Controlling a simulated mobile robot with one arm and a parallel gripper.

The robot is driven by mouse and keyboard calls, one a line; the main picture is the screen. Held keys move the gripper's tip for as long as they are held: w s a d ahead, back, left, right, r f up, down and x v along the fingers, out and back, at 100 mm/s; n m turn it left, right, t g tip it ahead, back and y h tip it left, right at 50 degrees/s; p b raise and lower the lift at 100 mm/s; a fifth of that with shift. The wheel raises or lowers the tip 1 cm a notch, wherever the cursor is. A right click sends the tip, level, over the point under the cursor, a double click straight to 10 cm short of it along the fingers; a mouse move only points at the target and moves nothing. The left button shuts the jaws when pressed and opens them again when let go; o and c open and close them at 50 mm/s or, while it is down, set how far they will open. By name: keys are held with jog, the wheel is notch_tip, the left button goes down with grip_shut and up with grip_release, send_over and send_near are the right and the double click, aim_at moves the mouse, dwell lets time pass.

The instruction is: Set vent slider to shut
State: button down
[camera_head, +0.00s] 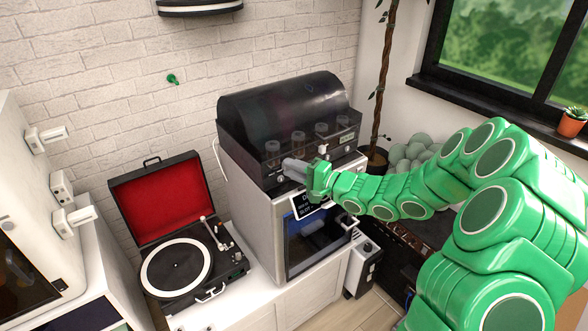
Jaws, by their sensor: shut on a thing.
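A boxy machine (255,215) with a dark domed hood (285,108) stands on the white cabinet, and a dark control strip (345,136) runs along the front below the hood. My gripper (286,166) is at the left half of this strip, with its grey fingers pointing left toward the panel. The fingers are shut on the vent slider's small knob, which they mostly hide. The slider's exact setting and its markings are too small to read.
An open record player (175,262) with a raised red-lined lid stands left of the machine. A black sign (311,205) hangs on the machine's front, under my wrist. A white unit (35,190) with protruding handles stands far left. A potted plant (373,158) is behind, right.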

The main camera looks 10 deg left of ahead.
jog(key=shift+s+a, duration=1.1)
jog(key=shift+s, duration=0.05)
jog(key=shift+f, duration=0.1)
jog(key=c, duration=0.9)
grip_release()
jog(key=shift+d, duration=0.1)
jog(key=shift+v, duration=3.85)
